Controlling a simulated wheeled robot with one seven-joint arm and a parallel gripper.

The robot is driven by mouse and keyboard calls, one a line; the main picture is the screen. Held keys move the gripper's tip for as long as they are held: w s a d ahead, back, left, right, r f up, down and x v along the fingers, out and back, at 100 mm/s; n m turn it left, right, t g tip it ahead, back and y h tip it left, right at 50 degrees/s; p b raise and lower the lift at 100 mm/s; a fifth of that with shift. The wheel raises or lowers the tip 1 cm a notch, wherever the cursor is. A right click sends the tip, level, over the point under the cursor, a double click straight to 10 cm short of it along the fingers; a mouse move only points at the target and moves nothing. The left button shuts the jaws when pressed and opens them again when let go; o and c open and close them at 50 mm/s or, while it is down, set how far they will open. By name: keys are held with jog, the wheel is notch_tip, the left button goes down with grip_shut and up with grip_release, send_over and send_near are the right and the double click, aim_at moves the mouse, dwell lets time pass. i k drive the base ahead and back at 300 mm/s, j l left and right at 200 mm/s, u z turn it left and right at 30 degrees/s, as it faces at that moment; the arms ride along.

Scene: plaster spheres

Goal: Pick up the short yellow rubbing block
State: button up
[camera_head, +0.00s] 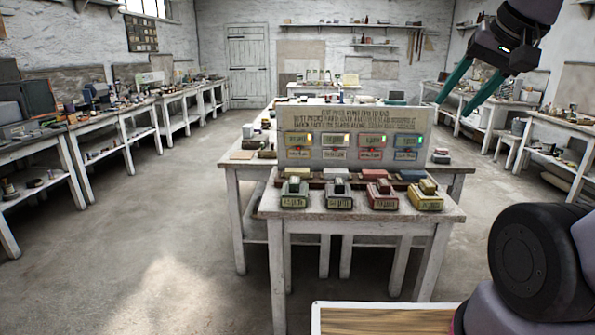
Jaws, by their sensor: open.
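A yellow block-like piece (425,202) sits at the right front of the near white table (360,215), with a smaller yellowish block (428,186) on top. I cannot tell which of these is the short yellow rubbing block. My gripper (452,107) is at the upper right, raised in the air, its two teal fingers apart and pointing down-left. Nothing shows between them. In the picture it lies above and right of the yellow pieces, well apart from them.
Red (381,197), grey (339,197) and green (294,195) pieces stand left of the yellow one. A lettered board (350,118) with lit small panels rises behind them. Benches line the walls. The floor (160,240) at left is clear. A wooden board (385,321) shows at the bottom.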

aim_at(426, 187)
jog(key=i+l, duration=0.1)
jog(key=i, duration=0.4)
jog(key=i+l, duration=0.1)
jog(key=i, duration=0.4)
jog(key=l+z, duration=0.05)
